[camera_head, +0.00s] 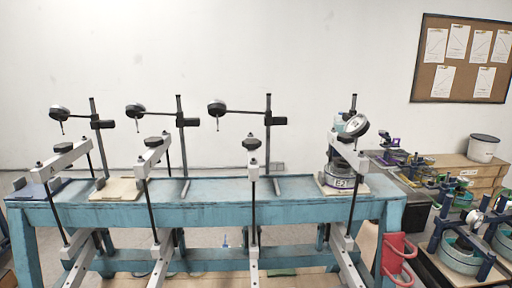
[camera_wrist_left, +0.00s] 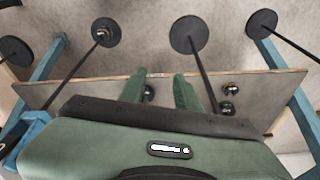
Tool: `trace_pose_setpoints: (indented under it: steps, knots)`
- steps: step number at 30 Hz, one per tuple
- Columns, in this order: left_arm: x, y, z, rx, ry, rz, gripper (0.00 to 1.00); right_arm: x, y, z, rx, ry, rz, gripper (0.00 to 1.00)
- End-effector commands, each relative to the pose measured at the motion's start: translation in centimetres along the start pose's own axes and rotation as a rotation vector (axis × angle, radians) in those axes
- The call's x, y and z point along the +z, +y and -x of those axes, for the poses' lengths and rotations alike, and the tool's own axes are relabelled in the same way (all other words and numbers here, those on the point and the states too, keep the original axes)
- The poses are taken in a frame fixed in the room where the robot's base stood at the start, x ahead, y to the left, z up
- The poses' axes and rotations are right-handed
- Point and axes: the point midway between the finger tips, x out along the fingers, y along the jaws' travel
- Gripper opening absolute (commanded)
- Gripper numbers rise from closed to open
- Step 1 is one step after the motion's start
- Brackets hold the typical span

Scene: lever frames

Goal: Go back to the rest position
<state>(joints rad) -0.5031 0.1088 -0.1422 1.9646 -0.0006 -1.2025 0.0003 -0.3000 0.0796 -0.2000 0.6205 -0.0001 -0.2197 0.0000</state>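My left gripper (camera_wrist_left: 160,84) shows in the left wrist view, with a green body and two green fingers set apart. No object is held between the fingers. A thin board edge and round dark weights on rods lie beyond the fingertips. In the head view neither gripper shows. The blue bench (camera_head: 220,207) with several lever frames stands in front of me, and a labelled cell (camera_head: 341,183) sits on its right end under a tilted dial gauge (camera_head: 355,126).
Several white lever arms on black rods rise along the bench front, with dial gauges (camera_head: 217,108) on posts behind. A red part (camera_head: 396,257) hangs at the bench's right end. To the right are a wooden cabinet, a white bucket (camera_head: 483,148) and more blue apparatus (camera_head: 460,252).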

Motion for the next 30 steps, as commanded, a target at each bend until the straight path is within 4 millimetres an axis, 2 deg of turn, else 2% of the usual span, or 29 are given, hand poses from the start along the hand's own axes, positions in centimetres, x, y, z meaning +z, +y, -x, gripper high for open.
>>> trace_pose_setpoints:
  steps: [1, 5, 6, 9, 13, 15, 18, 21, 25, 30]
  knots:
    - [1.1, 0.1, -2.6, 0.002, -0.016, -0.002, 0.33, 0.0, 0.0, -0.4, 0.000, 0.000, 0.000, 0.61]
    - [4.7, 0.4, -9.5, 0.006, -0.048, -0.007, 0.33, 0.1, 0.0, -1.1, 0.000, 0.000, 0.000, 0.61]
    - [6.2, 0.5, -11.6, 0.007, -0.058, -0.009, 0.33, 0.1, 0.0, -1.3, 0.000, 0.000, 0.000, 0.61]
    - [10.4, 0.8, -16.2, 0.010, -0.083, -0.015, 0.33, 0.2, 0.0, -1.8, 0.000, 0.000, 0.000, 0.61]
    - [16.3, 1.0, -20.9, 0.013, -0.113, -0.022, 0.33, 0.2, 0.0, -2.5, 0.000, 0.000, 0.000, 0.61]
    - [19.4, 1.1, -22.5, 0.015, -0.128, -0.026, 0.33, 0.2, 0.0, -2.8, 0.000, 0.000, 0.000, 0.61]
    - [23.0, 1.1, -23.9, 0.016, -0.142, -0.030, 0.33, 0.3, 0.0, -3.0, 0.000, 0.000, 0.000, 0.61]
    - [25.5, 1.1, -24.5, 0.016, -0.153, -0.034, 0.33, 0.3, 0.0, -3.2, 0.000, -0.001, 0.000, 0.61]
    - [26.9, 1.0, -24.8, 0.017, -0.157, -0.036, 0.33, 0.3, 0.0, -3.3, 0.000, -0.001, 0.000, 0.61]
    - [27.1, 1.0, -24.7, 0.017, -0.157, -0.036, 0.33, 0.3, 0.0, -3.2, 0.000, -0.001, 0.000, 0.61]
